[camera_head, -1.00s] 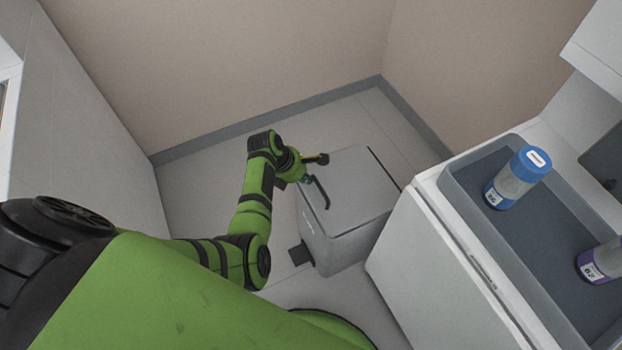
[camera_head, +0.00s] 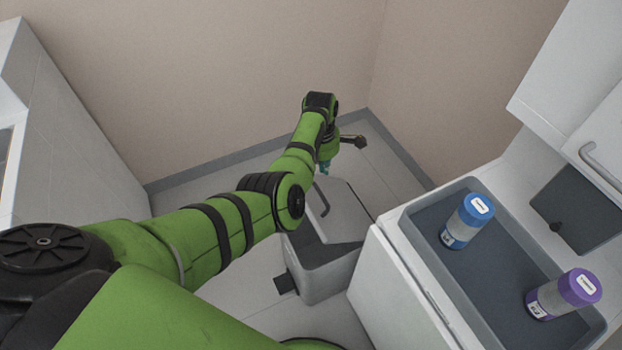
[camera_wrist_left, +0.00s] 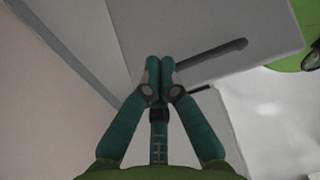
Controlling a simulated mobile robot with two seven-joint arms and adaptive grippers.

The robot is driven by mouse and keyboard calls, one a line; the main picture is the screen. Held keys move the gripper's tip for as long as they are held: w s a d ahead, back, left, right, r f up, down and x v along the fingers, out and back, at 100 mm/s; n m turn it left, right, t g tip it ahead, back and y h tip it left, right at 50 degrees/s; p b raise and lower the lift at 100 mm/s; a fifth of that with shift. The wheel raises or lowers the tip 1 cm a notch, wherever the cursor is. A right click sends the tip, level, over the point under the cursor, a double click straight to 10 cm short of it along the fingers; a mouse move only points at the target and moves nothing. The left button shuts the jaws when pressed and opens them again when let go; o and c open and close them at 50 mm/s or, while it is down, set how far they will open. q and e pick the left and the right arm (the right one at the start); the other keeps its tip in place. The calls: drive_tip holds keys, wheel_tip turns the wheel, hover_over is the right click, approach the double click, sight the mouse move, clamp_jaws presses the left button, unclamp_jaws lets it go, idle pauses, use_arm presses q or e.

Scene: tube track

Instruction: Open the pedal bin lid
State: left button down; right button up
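The grey pedal bin (camera_head: 322,285) stands on the floor beside the white cabinet. Its lid (camera_head: 347,215) is tilted up, and the dark inside of the bin shows below it. A dark bar handle (camera_head: 321,199) runs along the lid; it also shows in the left wrist view (camera_wrist_left: 215,58). My left gripper (camera_head: 324,171) is above the raised lid, close to the handle. In the left wrist view its teal fingertips (camera_wrist_left: 159,66) are together with nothing seen between them, and the handle's near end is beside them. I cannot tell if they touch. My right gripper is not in view.
A black pedal (camera_head: 285,284) juts from the bin's front. A grey tray (camera_head: 428,222) on the cabinet holds a blue-capped tube (camera_head: 466,222) and a purple-capped tube (camera_head: 562,294). Walls stand behind the bin. Floor left of the bin is clear.

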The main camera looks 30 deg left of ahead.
use_arm(q)
drive_tip(key=shift+w+d+r, duration=0.3)
drive_tip(key=shift+w+d, duration=0.3)
drive_tip(key=shift+w, duration=0.15)
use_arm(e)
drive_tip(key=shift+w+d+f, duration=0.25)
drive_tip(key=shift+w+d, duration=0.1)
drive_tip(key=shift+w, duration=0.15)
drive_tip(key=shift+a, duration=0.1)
